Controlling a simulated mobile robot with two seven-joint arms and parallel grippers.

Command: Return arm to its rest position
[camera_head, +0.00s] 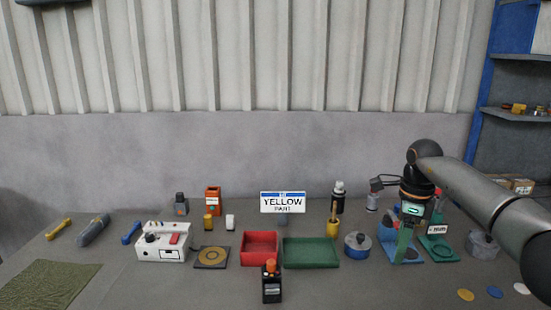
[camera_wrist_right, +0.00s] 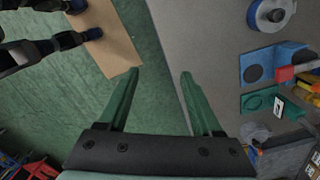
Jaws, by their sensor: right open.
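My right arm (camera_head: 480,195) comes in from the right in the head view, and its gripper (camera_head: 403,255) points down over the right part of the workbench (camera_head: 330,290). In the right wrist view the gripper (camera_wrist_right: 161,75) shows two green fingers, spread apart with nothing between them. Part of the bench behind the gripper is hidden in the head view. My left gripper is not in view.
Near the right gripper are a blue fixture (camera_head: 412,257), a green fixture (camera_head: 440,250) and a round blue-grey pot (camera_head: 357,245). The front right has coloured discs (camera_head: 466,295).

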